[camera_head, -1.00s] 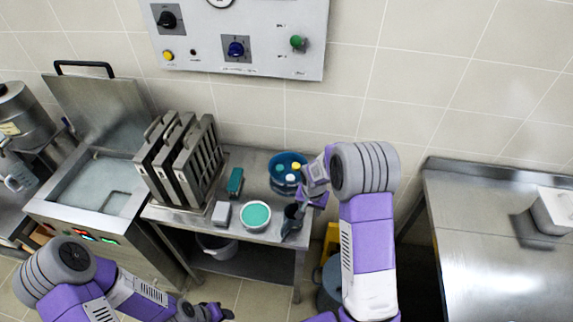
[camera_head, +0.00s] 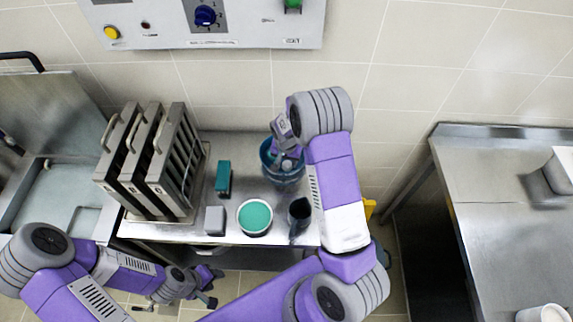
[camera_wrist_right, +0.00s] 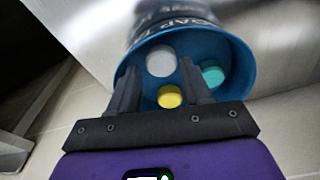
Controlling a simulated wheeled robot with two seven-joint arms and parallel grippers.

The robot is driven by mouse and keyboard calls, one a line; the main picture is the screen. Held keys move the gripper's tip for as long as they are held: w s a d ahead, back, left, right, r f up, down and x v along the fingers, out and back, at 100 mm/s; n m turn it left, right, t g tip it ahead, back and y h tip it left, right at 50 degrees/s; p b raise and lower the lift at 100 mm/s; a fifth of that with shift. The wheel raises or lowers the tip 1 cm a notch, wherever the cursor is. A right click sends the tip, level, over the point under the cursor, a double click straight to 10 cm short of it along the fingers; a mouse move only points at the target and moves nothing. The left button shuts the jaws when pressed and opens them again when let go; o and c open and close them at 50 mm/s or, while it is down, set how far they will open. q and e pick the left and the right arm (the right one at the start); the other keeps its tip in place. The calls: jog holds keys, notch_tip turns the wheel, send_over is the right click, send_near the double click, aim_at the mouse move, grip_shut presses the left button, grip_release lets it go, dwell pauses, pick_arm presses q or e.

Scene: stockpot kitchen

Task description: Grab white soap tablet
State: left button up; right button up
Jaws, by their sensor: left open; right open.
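A blue tub (camera_head: 284,173) stands at the back of the steel table; in the right wrist view its lettering partly reads "SOAP TAB". Inside it, in the right wrist view, lie a white tablet (camera_wrist_right: 161,61), a yellow tablet (camera_wrist_right: 170,96) and a teal tablet (camera_wrist_right: 211,75). My right gripper (camera_wrist_right: 160,82) is open over the tub's mouth, its fingers either side of the white and yellow tablets; nothing is held. In the head view my right gripper (camera_head: 285,150) covers most of the tub's mouth. My left gripper (camera_head: 207,285) is open and empty, low in front of the table.
On the table (camera_head: 235,150) are a metal rack (camera_head: 150,165), a teal-topped block (camera_head: 223,178), a grey box (camera_head: 214,220), a bowl of teal content (camera_head: 255,217) and a dark jug (camera_head: 299,214). A sink is at left, a steel counter (camera_head: 500,215) at right.

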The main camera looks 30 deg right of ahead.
aim_at(287, 166)
notch_tip(287, 166, down, 3)
jog(key=shift+w+d+r, duration=0.1)
jog(key=shift+w+r, duration=0.05)
jog(key=shift+r, duration=0.05)
jog(key=c, duration=0.7)
jog(key=shift+w, duration=0.1)
